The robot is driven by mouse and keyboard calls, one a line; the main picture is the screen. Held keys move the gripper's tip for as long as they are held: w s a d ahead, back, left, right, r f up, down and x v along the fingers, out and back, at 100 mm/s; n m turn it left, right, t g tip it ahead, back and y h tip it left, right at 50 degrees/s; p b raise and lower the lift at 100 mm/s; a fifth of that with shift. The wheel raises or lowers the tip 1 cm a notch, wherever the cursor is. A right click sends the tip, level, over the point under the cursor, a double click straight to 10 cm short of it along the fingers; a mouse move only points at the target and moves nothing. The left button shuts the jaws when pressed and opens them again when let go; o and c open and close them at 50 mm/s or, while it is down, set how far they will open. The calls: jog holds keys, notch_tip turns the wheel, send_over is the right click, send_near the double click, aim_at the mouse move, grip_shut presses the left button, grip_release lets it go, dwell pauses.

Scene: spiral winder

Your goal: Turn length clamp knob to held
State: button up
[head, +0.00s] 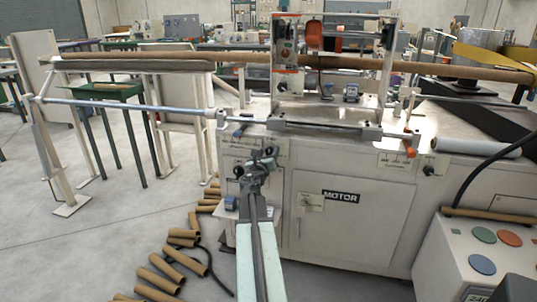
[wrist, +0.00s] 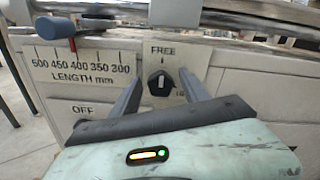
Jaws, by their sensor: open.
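The length clamp knob (wrist: 157,85) is a black knob on the machine's pale front panel, in the middle of the wrist view. The word FREE stands above it with a small mark, and the knob's pale line points up roughly towards it. No HELD label can be read. My gripper (wrist: 160,76) is open, with one grey finger on each side of the knob. Gaps show between fingers and knob; contact cannot be seen. In the head view my gripper (head: 258,160) is at the machine's front panel and covers part of it.
A length scale (wrist: 80,62) and a blue slider with a red tip (wrist: 57,27) are left of the knob. A rail (head: 320,128) runs above the panel. Cardboard tubes (head: 170,265) lie on the floor at lower left. A control box (head: 480,250) stands at lower right.

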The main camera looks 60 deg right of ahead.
grip_shut()
jog(key=shift+a, duration=0.1)
